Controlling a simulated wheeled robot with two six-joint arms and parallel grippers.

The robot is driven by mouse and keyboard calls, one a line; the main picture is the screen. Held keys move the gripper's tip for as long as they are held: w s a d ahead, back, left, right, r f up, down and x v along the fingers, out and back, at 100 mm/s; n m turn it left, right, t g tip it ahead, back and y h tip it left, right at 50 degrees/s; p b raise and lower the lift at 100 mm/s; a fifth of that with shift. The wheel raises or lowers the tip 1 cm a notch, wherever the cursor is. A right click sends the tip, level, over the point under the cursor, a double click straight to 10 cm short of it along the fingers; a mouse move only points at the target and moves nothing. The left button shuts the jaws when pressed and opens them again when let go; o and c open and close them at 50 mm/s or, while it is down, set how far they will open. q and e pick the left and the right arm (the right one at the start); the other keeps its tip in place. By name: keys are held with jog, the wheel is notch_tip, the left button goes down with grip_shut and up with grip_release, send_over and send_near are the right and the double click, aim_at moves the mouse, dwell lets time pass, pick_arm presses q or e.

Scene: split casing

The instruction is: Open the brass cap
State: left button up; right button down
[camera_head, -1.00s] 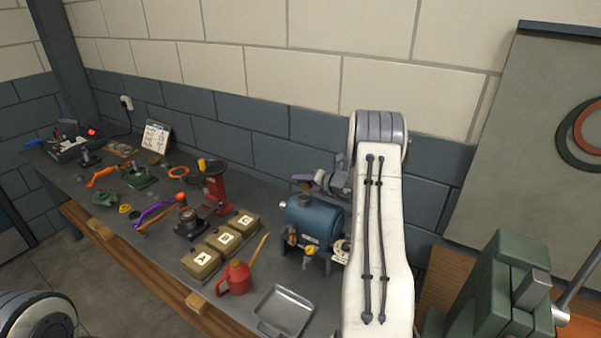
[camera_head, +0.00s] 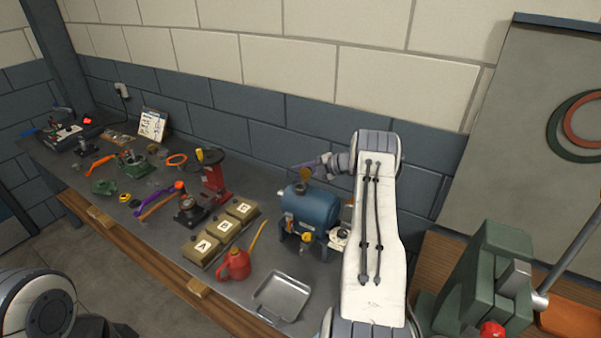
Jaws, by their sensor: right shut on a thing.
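The blue tank (camera_head: 310,207) stands on the bench right of centre, with a short filler neck (camera_head: 300,188) on its top left. My right arm reaches in from the right, above and behind the tank. My right gripper (camera_head: 310,169) is shut on the brass cap (camera_head: 306,174), which shows as a small gold-brown disc just above the neck. The cap looks tilted and apart from the neck, though the gap is small. My left gripper is out of view; only part of my left arm shows at lower left.
A red oil can (camera_head: 235,265), a metal tray (camera_head: 282,296) and boxes marked A, B and C (camera_head: 203,249) stand in front and left of the tank. A red press (camera_head: 214,182) stands behind the boxes. A green vise (camera_head: 470,290) is at right.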

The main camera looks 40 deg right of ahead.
jog(key=shift+d+f, duration=0.1)
dwell(0.3)
jog(key=c, duration=0.7)
grip_release()
jog(key=shift+s+d+b, duration=0.15)
jog(key=shift+s+b, duration=0.05)
jog(key=shift+b, duration=0.1)
jog(key=b+v, duration=0.4)
jog(key=v, duration=0.4)
jog(key=shift+s+d, duration=0.25)
jog(key=shift+s+d+r, duration=0.25)
jog(key=shift+s+r, duration=0.2)
jog(key=shift+r, duration=0.1)
